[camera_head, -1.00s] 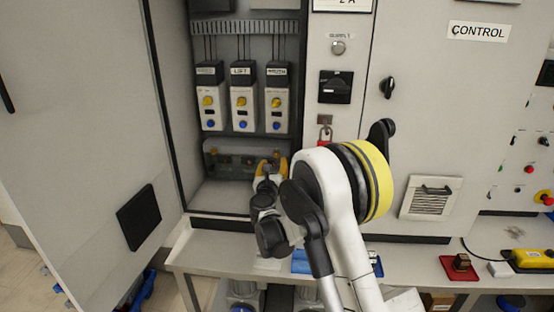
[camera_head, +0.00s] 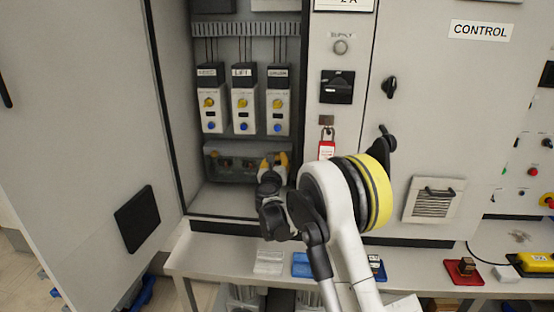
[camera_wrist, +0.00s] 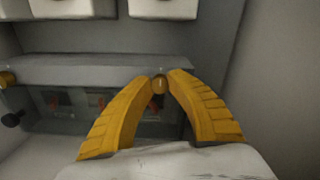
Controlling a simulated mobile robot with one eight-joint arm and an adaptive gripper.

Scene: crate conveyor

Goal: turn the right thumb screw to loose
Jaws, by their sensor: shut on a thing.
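In the wrist view, the right thumb screw (camera_wrist: 160,85) is a small round brass knob at the front edge of a grey cover. My gripper (camera_wrist: 162,79) has its two yellow fingertips closed on either side of it, one left and one right. In the head view, my gripper (camera_head: 273,160) is at the right end of the terminal cover (camera_head: 228,165), low in the open cabinet, and hides the screw there. The left thumb screw (camera_wrist: 7,79) shows at the left edge of the wrist view. Whether the right screw is tight or loose cannot be told.
Several drive modules (camera_head: 243,100) hang above the cover. The cabinet's right inner wall is close to my gripper. A red padlock (camera_head: 326,150) hangs on the panel to the right. A shelf (camera_head: 215,262) with small items runs below, and the open door (camera_head: 95,150) stands left.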

